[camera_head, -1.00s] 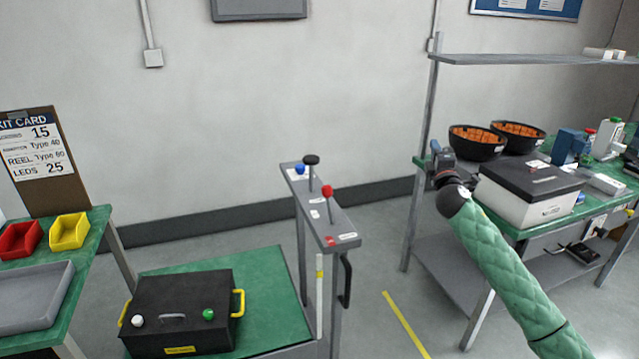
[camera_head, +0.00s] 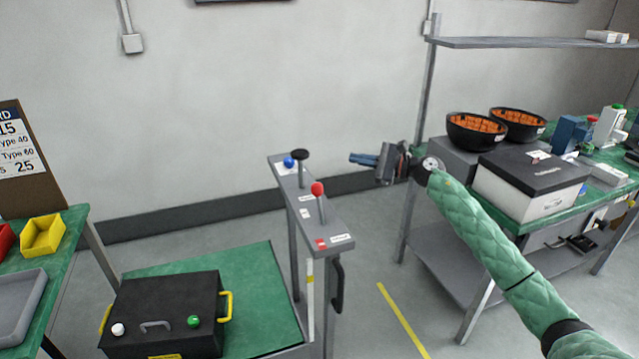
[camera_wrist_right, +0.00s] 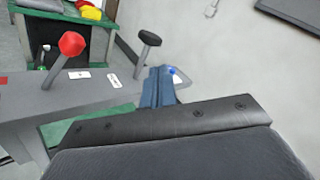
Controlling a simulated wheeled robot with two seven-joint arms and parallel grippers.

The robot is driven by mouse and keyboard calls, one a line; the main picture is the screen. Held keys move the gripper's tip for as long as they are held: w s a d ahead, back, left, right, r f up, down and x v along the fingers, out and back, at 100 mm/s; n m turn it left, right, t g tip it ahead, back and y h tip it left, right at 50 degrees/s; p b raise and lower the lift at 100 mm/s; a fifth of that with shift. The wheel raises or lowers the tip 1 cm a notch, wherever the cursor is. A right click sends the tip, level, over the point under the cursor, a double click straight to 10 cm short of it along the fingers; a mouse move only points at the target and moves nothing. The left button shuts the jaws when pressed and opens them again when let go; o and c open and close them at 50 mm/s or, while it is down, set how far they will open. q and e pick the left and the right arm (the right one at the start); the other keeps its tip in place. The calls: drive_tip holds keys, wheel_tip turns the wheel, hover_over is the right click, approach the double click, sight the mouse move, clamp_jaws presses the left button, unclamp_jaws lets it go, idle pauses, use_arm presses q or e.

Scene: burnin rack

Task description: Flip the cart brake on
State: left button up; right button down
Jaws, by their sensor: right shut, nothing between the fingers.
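The cart has a grey top panel (camera_head: 328,228) with a red-knobbed lever (camera_head: 318,190), a black-knobbed lever (camera_head: 300,156) and a blue knob (camera_head: 289,162). Small white labels and a red mark lie on the panel; I cannot read which lever is the brake. My right gripper (camera_head: 353,158) is shut and empty, in the air to the right of the levers, its blue fingers pointing left toward the black knob and apart from it. In the right wrist view the fingers (camera_wrist_right: 158,88) appear just below the black knob (camera_wrist_right: 150,38), with the red knob (camera_wrist_right: 72,43) to the left. My left gripper is out of view.
A black case (camera_head: 165,312) with yellow handles sits on the cart's green deck (camera_head: 262,290). A bench with bowls (camera_head: 476,134) and a white box with a black lid (camera_head: 530,180) stands right. A left table holds a yellow bin (camera_head: 42,236).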

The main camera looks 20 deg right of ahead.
sight(319, 204)
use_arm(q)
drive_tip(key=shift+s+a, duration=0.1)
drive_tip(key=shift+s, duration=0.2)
use_arm(e)
drive_tip(key=s+a+f+n+g, duration=0.2)
drive_tip(key=s+f+n+g, duration=0.1)
drive_tip(key=n, duration=0.6)
drive_tip(key=shift+s+f+g, duration=0.4)
drive_tip(key=shift+s+g, duration=0.2)
drive_tip(key=shift+g, duration=0.2)
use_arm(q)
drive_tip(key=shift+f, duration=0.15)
use_arm(e)
drive_tip(key=shift+a, duration=0.1)
